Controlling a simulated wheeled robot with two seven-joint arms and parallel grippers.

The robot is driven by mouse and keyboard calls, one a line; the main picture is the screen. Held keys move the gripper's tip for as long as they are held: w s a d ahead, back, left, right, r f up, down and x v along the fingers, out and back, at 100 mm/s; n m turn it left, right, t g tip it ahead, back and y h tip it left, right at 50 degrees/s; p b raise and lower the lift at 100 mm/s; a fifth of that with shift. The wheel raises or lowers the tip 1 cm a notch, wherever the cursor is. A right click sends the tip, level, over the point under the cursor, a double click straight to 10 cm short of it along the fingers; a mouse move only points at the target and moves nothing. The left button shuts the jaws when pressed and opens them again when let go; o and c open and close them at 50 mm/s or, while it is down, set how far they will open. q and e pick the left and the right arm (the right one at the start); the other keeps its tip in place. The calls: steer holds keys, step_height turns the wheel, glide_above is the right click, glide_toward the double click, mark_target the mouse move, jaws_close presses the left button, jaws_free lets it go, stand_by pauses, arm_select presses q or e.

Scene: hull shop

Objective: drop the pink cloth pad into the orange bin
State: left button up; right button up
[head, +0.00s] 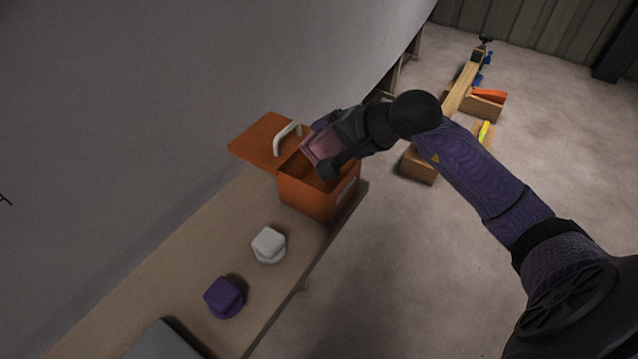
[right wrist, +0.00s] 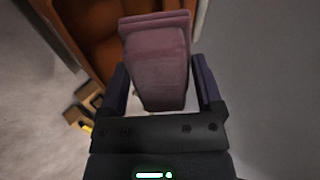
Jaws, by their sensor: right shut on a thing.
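The pink cloth pad (head: 321,147) is held between the fingers of my right gripper (head: 322,156), over the open top of the orange bin (head: 316,196). In the right wrist view the pad (right wrist: 158,55) stands between both dark fingers, with the orange bin (right wrist: 82,30) behind it. The bin's lid (head: 262,140), with a white handle (head: 288,137), lies open to the left. The right gripper hides part of the bin's opening. My left gripper is not in view.
The bin stands near the far end of a tan bench (head: 195,240). A white pad-like block (head: 268,245) and a purple one (head: 224,297) sit nearer on the bench. A grey wall-like surface borders its left side. Wooden blocks (head: 420,166) and a plank lie on the floor beyond.

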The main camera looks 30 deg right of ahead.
steer(key=o, duration=0.9)
steer(key=shift+r, duration=0.1)
arm_select(q)
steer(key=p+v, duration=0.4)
steer(key=p, duration=0.1)
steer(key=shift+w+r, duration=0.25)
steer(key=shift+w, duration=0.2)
arm_select(e)
steer(key=v, duration=1)
